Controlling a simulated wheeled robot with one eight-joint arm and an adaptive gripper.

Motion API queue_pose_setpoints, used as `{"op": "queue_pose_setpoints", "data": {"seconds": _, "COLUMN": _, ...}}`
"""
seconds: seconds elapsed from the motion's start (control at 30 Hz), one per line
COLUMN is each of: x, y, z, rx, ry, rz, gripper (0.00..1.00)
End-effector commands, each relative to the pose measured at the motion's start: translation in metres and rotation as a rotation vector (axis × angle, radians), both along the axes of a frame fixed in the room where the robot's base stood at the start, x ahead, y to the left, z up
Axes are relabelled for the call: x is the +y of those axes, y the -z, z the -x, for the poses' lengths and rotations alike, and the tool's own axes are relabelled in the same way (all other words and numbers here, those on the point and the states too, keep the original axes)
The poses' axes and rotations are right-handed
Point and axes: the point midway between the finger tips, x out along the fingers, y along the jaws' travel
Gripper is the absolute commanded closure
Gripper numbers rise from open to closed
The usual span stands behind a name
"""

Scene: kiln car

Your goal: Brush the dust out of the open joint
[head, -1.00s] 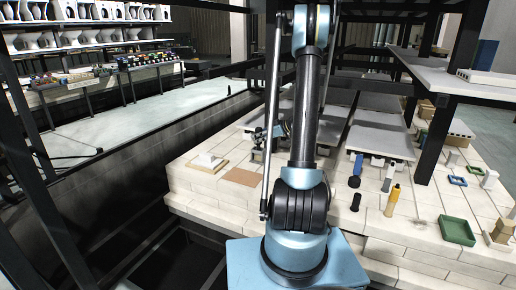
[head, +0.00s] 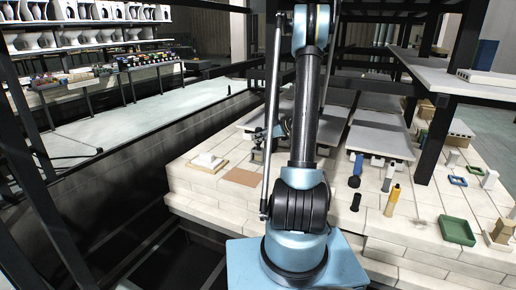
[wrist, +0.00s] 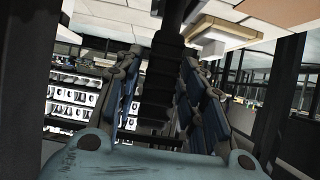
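My gripper (wrist: 162,60) shows in the wrist view with its two blue-and-grey fingers apart. A dark ribbed shape shows between and behind them; I cannot tell what it is, and no held tool is clear. In the head view my arm hides most of the gripper. I cannot tell which is a brush.
A white piece on a tan board (head: 207,162) and a brown sheet (head: 243,177) lie at left. Dark posts and a shelf (head: 440,75) stand around the deck. A dark trench runs left.

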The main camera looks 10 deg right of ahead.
Motion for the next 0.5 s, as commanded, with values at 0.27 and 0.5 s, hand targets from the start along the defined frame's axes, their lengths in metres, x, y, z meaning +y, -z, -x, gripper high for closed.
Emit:
{"op": "queue_pose_setpoints", "data": {"seconds": 0.27, "x": 0.0, "y": -0.0001, "z": 0.0, "rx": 0.0, "ry": 0.0, "rz": 0.0, "gripper": 1.0}}
{"op": "queue_pose_setpoints", "data": {"seconds": 0.5, "x": -0.0001, "y": -0.0055, "z": 0.0, "rx": 0.0, "ry": 0.0, "rz": 0.0, "gripper": 1.0}}
